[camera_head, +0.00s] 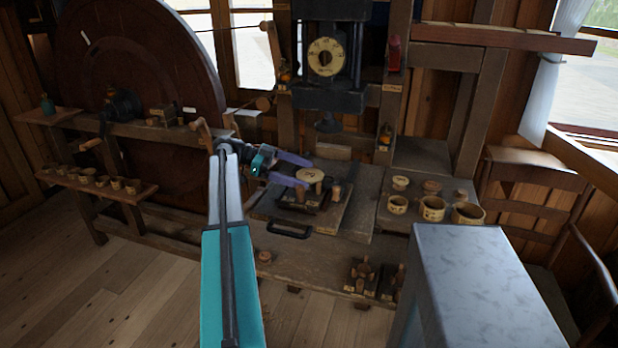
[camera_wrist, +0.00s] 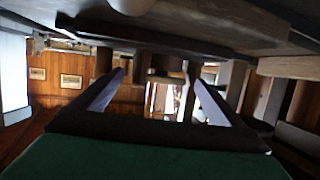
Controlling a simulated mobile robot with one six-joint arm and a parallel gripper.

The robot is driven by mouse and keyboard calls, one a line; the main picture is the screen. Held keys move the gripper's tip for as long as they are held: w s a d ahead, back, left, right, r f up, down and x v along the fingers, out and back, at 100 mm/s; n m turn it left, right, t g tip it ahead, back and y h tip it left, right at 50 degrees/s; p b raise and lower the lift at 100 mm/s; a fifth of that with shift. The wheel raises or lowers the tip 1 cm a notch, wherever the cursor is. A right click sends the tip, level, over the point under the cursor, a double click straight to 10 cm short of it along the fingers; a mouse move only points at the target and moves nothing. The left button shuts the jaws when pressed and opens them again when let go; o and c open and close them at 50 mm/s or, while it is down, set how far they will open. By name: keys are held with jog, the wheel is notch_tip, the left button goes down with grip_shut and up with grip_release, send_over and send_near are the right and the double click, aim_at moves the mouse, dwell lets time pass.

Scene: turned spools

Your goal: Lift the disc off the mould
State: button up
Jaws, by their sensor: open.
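The pale disc (camera_head: 311,175) lies on the dark mould (camera_head: 291,199), which sits on a board on the bench below the press. My gripper (camera_head: 309,174) comes in from the left in the head view with its purple fingers spread. One fingertip shows behind the disc and one in front of its left side. I cannot tell whether either touches it. In the wrist view my gripper (camera_wrist: 160,78) is open, its fingers wide apart. Small pale and dark shapes show between them, too unclear to name.
A press with a round dial (camera_head: 326,57) stands above and behind the mould. Short wooden pegs stand at the mould's right. Several pale cups (camera_head: 432,209) stand on the right shelf. A dark handle (camera_head: 287,230) is at the bench front. A large wheel (camera_head: 140,50) stands at left.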

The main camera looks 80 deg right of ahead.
aim_at(302, 174)
jog(key=shift+s+f, duration=0.1)
jog(key=shift+a, duration=0.1)
jog(key=c, duration=1.4)
jog(key=shift+s, duration=0.1)
jog(key=shift+r+b, duration=0.5)
jog(key=shift+r, duration=1.3)
jog(key=a, duration=0.5)
jog(key=a+b, duration=0.1)
jog(key=a, duration=0.2)
jog(key=shift+r, duration=0.35)
jog(key=shift+a+r+p, duration=0.15)
jog(key=shift+r+p, duration=0.1)
jog(key=shift+p, duration=0.15)
jog(key=a+p, duration=0.1)
jog(key=p, duration=0.1)
jog(key=a+p, duration=0.2)
jog(key=p, duration=0.1)
jog(key=shift+w+r, duration=0.15)
jog(key=shift+w, duration=0.05)
jog(key=shift+a+p, duration=2.25)
jog(key=shift+p, duration=1.6)
